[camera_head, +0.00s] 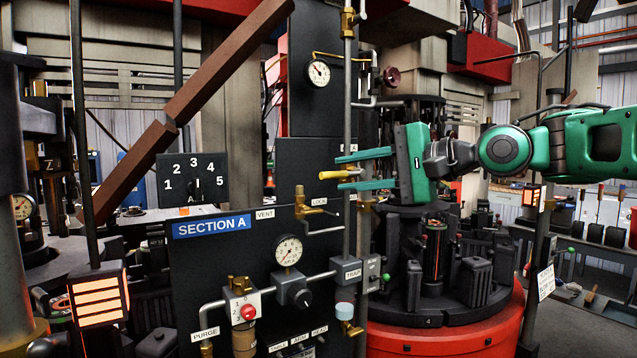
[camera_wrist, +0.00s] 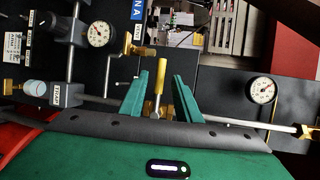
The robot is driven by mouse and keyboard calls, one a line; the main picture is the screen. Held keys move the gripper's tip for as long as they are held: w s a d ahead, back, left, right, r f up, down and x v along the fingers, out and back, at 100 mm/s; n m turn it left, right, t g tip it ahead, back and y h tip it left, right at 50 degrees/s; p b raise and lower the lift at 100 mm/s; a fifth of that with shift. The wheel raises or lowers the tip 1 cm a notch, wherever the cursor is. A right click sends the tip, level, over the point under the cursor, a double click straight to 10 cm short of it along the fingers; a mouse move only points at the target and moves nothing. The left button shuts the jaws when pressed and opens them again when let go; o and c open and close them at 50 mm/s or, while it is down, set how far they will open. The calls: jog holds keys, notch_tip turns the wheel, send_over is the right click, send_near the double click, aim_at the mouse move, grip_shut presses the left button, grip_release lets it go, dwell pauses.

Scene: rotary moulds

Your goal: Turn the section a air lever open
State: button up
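A lever with a yellow handle (camera_head: 326,179) sits on the vertical pipe of the Section A panel (camera_head: 258,240). It also shows in the wrist view, where the yellow handle (camera_wrist: 162,66) stands on a metal shank. My gripper (camera_head: 342,172) reaches in from the right with its two green fingers spread. In the wrist view the fingers of my gripper (camera_wrist: 162,78) stand on either side of the handle, with visible gaps. The base of the lever is partly hidden behind my gripper's body. I cannot read any label naming this lever as air.
The vertical pipe (camera_head: 348,110) runs close to my fingertips. A gauge (camera_head: 288,251) and a black knob (camera_head: 300,297) are lower on the panel. A dark machine on a red base (camera_head: 450,340) stands below my arm.

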jog(key=x, duration=0.8)
jog(key=shift+w+a+f, duration=0.1)
jog(key=shift+w+a, duration=0.05)
jog(key=shift+a, duration=0.1)
grip_shut()
